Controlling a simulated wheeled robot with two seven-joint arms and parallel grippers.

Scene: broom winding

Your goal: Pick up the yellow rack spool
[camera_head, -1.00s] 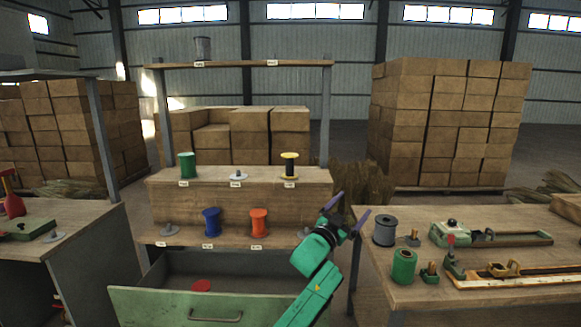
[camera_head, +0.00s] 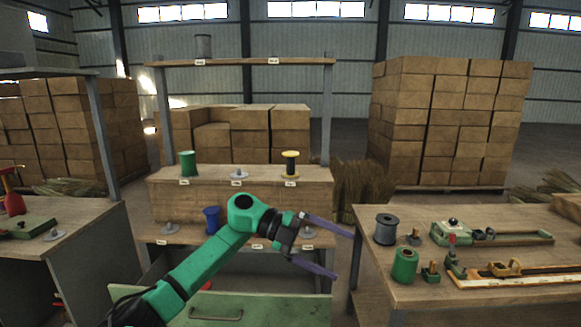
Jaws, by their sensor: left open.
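The yellow rack spool (camera_head: 291,164) stands upright on the right end of the rack's upper wooden step (camera_head: 240,205). It has yellow flanges and a dark middle, and nothing touches it. My left gripper (camera_head: 344,257) is open and empty, its two purple fingers spread and pointing right. It is in front of the rack's right end, lower in the picture than the yellow spool and to its right. My left arm crosses in front of the lower shelf and hides part of it. My right gripper is not in view.
A green spool (camera_head: 188,163) and an empty grey holder (camera_head: 238,174) share the upper step. A blue spool (camera_head: 212,219) is on the lower shelf. An open green drawer (camera_head: 250,312) juts out below. The right workbench (camera_head: 440,283) holds spools and tools.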

